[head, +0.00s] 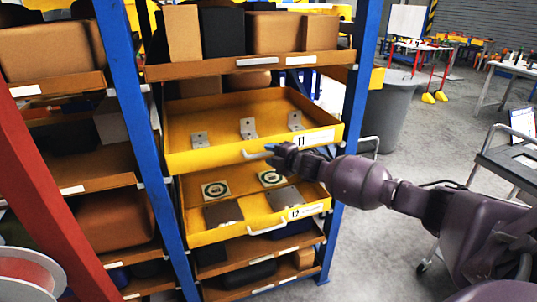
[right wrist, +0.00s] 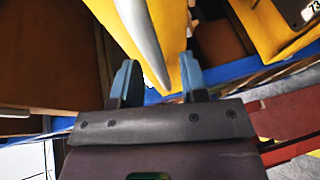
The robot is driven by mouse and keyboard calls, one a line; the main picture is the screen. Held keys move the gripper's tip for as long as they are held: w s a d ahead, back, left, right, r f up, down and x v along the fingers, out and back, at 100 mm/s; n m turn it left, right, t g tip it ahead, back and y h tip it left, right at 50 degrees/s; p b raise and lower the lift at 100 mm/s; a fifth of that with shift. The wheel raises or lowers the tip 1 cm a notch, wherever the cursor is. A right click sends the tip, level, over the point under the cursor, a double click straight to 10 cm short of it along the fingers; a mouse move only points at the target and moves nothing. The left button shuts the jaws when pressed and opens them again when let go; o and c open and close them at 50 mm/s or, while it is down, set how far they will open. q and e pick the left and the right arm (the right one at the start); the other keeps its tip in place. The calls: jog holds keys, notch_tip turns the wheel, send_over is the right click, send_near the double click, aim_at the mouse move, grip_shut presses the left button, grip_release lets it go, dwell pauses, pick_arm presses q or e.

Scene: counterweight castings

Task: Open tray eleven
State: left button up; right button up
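Tray eleven (head: 186,161) is a yellow tray marked 11 in the blue-posted rack. It stands pulled out, with several metal brackets (head: 248,128) inside. Its pale bar handle (head: 257,155) is on the front, left of the label (head: 304,140). My right gripper (head: 272,150) is at the right end of this handle. In the right wrist view, my right gripper (right wrist: 158,80) has its two blue fingers apart, with the silver handle bar (right wrist: 142,38) reaching between them. A gap shows on each side of the bar. My left gripper is in neither view.
A second yellow tray (head: 196,238), also pulled out, sits directly below, holding dark plates and ring-marked squares. Boxes (head: 288,33) fill the shelf above. A grey bin (head: 392,112) and a trolley (head: 500,158) stand to the right. Grey floor lies open between them.

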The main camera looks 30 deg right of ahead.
jog(key=shift+x, duration=0.8)
grip_shut()
